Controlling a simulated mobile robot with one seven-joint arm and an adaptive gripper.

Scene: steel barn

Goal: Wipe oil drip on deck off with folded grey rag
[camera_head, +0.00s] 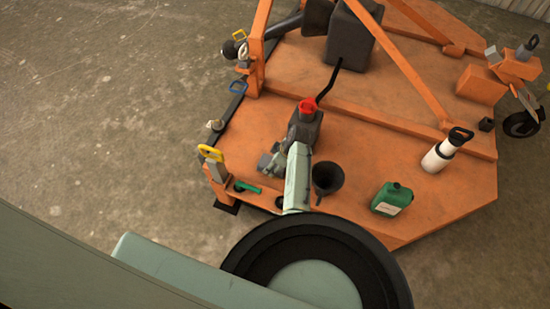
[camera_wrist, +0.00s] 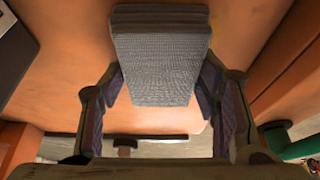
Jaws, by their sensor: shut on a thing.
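My gripper (camera_wrist: 160,88) is shut on the folded grey rag (camera_wrist: 162,62), a textured grey pad pinched between the two fingers in the wrist view. The orange deck (camera_wrist: 245,35) fills the background behind it. In the head view my gripper (camera_head: 272,161) is over the left part of the orange mower deck (camera_head: 385,155), beside a dark grey housing. The rag cannot be made out clearly there. I cannot make out the oil drip in either view; the rag, gripper or arm may hide it. Whether the rag touches the deck cannot be told.
The dark grey housing with a red cap (camera_head: 306,106) stands just beyond my gripper. A black funnel (camera_head: 327,178), green jug (camera_head: 391,201) and white bottle (camera_head: 436,158) stand to the right. A green-handled tool (camera_head: 247,187) lies near the deck's left edge. Orange frame bars rise behind.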

